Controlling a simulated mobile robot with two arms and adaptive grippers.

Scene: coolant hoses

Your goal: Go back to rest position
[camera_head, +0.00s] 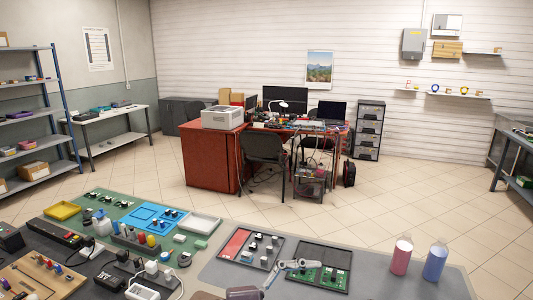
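I cannot make out either of my grippers in the head view, and no arm clearly comes in from the left or right. On the grey mat (383,284) lie a tray with a red part (235,243) and small dark fittings, and a dark tray with green boards (321,278). A pale grey, elongated item (293,265) lies at or over the green-board tray's left edge; I cannot tell what it is. A pink bottle (400,257) and a blue bottle (435,263) stand upright at the mat's right side.
The table's left part is crowded with a yellow tray (62,210), a blue tray (152,217), a white tray (201,223) and a wooden board (42,279). Beyond are a red desk (208,158), a black chair (265,150) and shelves (35,115). Tiled floor (400,195) is clear.

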